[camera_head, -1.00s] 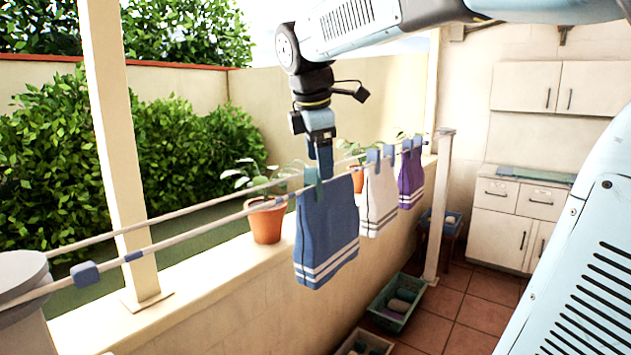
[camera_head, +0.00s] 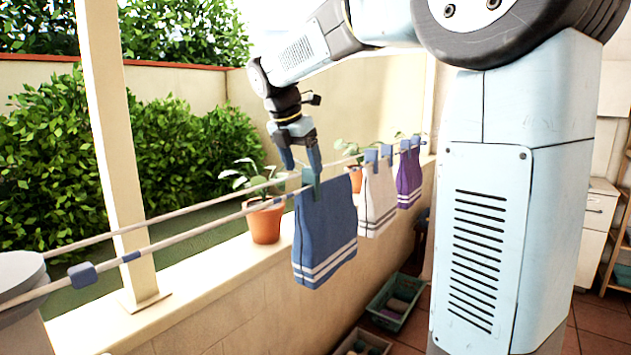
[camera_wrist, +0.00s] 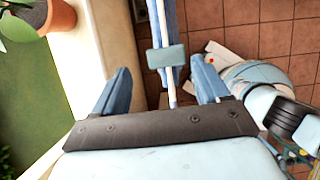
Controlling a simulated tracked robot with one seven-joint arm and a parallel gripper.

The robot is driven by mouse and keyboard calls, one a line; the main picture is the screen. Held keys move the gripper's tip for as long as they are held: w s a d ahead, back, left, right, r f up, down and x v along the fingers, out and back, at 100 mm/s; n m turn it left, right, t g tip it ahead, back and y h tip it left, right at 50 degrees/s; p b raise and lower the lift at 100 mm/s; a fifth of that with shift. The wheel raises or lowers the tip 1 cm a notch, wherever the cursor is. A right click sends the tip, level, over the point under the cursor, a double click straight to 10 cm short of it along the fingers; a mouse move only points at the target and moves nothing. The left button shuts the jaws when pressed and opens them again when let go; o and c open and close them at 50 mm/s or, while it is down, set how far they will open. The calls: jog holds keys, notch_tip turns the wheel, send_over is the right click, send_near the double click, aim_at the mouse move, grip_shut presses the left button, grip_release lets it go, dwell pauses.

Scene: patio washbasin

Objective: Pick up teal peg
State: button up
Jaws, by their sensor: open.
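The teal peg (camera_head: 308,178) clips the top left corner of a blue towel (camera_head: 325,240) to the clothesline. In the wrist view the teal peg (camera_wrist: 166,57) lies across the line, between and just beyond my two fingertips. My gripper (camera_head: 301,163) points down above the peg, with its blue fingers apart. In the wrist view my gripper (camera_wrist: 160,78) is open and empty, with a gap on both sides of the peg. The head view does not show clearly whether a finger touches the peg.
Blue pegs (camera_head: 371,159) hold a white towel (camera_head: 376,198) and a purple towel (camera_head: 409,178) further along the line. A second line runs close behind. A potted plant (camera_head: 265,222) stands on the wall ledge behind the towels. A green crate (camera_head: 397,300) is on the floor.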

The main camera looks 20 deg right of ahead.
aim_at(313, 182)
jog(key=shift+d+x, duration=0.25)
jog(key=shift+x, duration=1.35)
jog(key=shift+d+x, duration=0.2)
jog(key=shift+x, duration=1.45)
jog(key=shift+s+r, duration=0.15)
jog(key=c, duration=1)
